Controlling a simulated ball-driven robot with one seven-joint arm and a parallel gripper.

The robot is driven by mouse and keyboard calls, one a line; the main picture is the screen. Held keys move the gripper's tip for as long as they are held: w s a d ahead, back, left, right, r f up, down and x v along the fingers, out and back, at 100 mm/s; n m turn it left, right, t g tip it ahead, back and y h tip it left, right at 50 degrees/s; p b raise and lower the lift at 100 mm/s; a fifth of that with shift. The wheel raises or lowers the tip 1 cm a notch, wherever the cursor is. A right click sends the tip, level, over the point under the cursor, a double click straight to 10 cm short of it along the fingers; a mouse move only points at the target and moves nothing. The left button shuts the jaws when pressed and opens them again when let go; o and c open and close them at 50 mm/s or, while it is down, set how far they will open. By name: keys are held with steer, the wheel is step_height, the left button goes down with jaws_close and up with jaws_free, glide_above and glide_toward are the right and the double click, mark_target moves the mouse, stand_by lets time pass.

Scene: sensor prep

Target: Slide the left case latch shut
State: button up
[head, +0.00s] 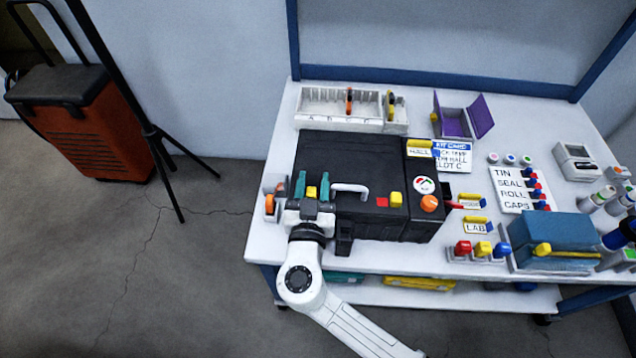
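A black case (350,160) lies closed on the white bench, with a white handle (350,188) at its front. The left case latch (311,192) is a small yellow block near the case's front left. A matching yellow right latch (396,199) sits right of the handle, beside a red square. My gripper (312,182) reaches over the front left of the case. Its teal fingers are apart, one on each side of the left latch. I cannot tell whether they touch it. The gripper body hides the area just in front of the latch.
An orange knob (270,204) stands close left of my gripper. A white compartment tray (340,108) is behind the case. A round gauge (425,185) and orange knob (429,203) sit right of the latches. A blue box (555,232) and labelled items fill the bench's right side.

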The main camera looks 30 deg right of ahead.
steer(key=shift+d, duration=0.15)
steer(key=shift+w+r+p, duration=0.1)
steer(key=shift+w+p, duration=0.05)
steer(key=shift+p, duration=0.25)
steer(key=shift+w+a+r+p, duration=0.15)
steer(key=shift+w+a+p, duration=0.5)
steer(key=shift+a+p, duration=0.25)
steer(key=b+v, duration=0.1)
steer(key=v, duration=1)
steer(key=s+d+r+g+y+p, duration=0.1)
steer(key=s+d+r+g+p, duration=0.1)
steer(key=s+d+g+p, duration=0.5)
steer(key=s+d+r+g+y+p, duration=0.25)
steer(key=d+p, duration=0.25)
steer(key=d, duration=0.4)
steer(key=s+a+r+n+g+y+p, duration=0.2)
steer(key=s+r+n+g+y+p, duration=0.1)
steer(key=s+r+n+y+p, duration=0.4)
step_height(320, 180, up, 3)
steer(key=s+p, duration=0.2)
steer(key=p, duration=0.2)
steer(key=shift+s+a+f+y+p, duration=0.2)
steer(key=shift+s+a+y+p, duration=0.1)
steer(key=shift+s+a+y, duration=0.05)
